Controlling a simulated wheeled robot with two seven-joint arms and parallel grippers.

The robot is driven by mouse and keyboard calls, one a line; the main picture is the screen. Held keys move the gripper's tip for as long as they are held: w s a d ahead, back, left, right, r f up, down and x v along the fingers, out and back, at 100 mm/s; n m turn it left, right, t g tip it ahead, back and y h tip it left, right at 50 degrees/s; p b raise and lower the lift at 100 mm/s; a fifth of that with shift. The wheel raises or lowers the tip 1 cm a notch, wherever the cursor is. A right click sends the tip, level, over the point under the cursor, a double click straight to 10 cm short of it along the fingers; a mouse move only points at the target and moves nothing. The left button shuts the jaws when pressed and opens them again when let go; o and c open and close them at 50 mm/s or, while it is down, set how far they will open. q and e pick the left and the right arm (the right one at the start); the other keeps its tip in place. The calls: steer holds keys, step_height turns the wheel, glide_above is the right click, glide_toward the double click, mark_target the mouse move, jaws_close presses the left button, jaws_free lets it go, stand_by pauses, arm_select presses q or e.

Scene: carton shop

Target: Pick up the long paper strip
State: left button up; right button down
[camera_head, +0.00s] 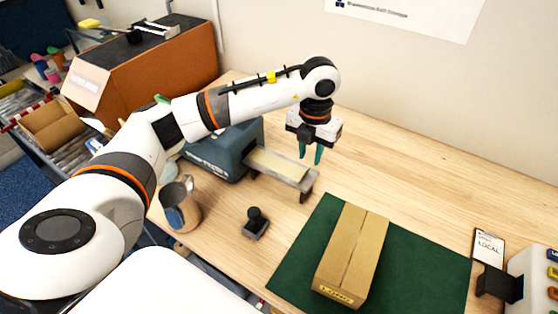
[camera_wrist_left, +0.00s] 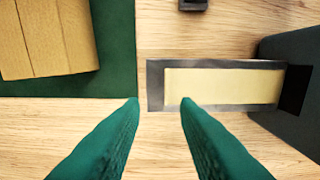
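The long paper strip (camera_head: 277,164) is pale cream and lies flat on a grey outfeed tray (camera_head: 304,186) that sticks out of a dark blue-grey machine (camera_head: 226,150). The strip also shows in the left wrist view (camera_wrist_left: 222,87), running left to right, with its right end by the machine's dark slot. My left gripper (camera_head: 311,156) is open and empty, pointing down above the tray's free end. In the left wrist view one green fingertip lies left of the tray and the other overlaps its lower edge. My right gripper is not in view.
A taped cardboard carton (camera_head: 350,255) lies on a green mat (camera_head: 430,270) at the front. A black stamp (camera_head: 256,222) and a metal jug (camera_head: 180,205) stand left of the mat. A LOCAL card (camera_head: 488,246) is at the right. The table behind the mat is clear.

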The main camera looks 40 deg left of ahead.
mark_target(304, 178)
arm_select(q)
steer(key=f, duration=0.2)
steer(key=f+p, duration=0.1)
steer(key=f, duration=0.1)
steer(key=f+p, duration=0.1)
steer(key=shift+s+a+f, duration=0.4)
jaws_close()
